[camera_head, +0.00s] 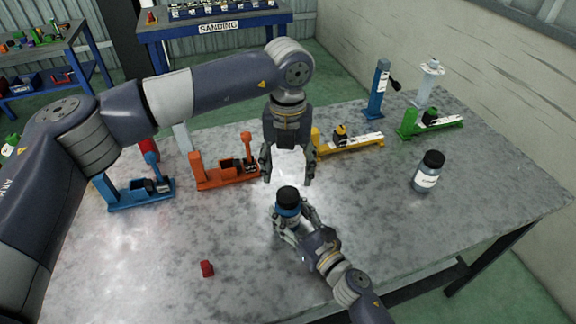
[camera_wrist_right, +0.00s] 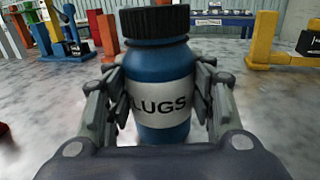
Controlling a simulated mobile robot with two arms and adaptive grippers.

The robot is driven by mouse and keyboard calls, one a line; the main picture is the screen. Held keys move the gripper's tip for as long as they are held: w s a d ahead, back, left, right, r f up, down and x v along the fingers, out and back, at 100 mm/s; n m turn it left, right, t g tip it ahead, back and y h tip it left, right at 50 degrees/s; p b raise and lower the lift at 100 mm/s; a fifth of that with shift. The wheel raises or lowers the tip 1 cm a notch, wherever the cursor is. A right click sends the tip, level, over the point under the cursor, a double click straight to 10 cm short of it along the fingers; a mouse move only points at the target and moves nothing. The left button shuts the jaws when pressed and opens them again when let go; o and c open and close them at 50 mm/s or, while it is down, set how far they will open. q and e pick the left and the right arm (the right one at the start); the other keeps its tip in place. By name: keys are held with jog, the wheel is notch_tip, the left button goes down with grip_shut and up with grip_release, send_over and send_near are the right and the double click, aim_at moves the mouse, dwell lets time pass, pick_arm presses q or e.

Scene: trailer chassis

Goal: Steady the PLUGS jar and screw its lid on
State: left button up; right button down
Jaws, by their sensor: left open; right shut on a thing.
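The PLUGS jar (camera_head: 289,211) is blue with a white label and stands upright on the table; in the right wrist view its label (camera_wrist_right: 160,104) reads "LUGS", the rest hidden by a finger. Its black ribbed lid (camera_wrist_right: 154,22) sits level on top of the jar; it also shows in the head view (camera_head: 288,193). I cannot tell how tight it is. My right gripper (camera_head: 293,222) is shut on the jar body, one finger on each side. My left gripper (camera_head: 288,180) points down, open and empty, just above and behind the lid, apparently not touching it.
Another jar with a black lid (camera_head: 427,172) stands at the right. Blue (camera_head: 140,192), orange (camera_head: 225,175), yellow (camera_head: 348,147) and green (camera_head: 430,124) fixtures line the table's back. A small red piece (camera_head: 207,268) lies at front left. The right front table is clear.

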aim_at(288, 194)
pick_arm(q)
jog(key=n, duration=0.4)
jog(key=shift+r+n, duration=0.15)
jog(key=shift+n, duration=0.25)
jog(key=shift+f, duration=4.05)
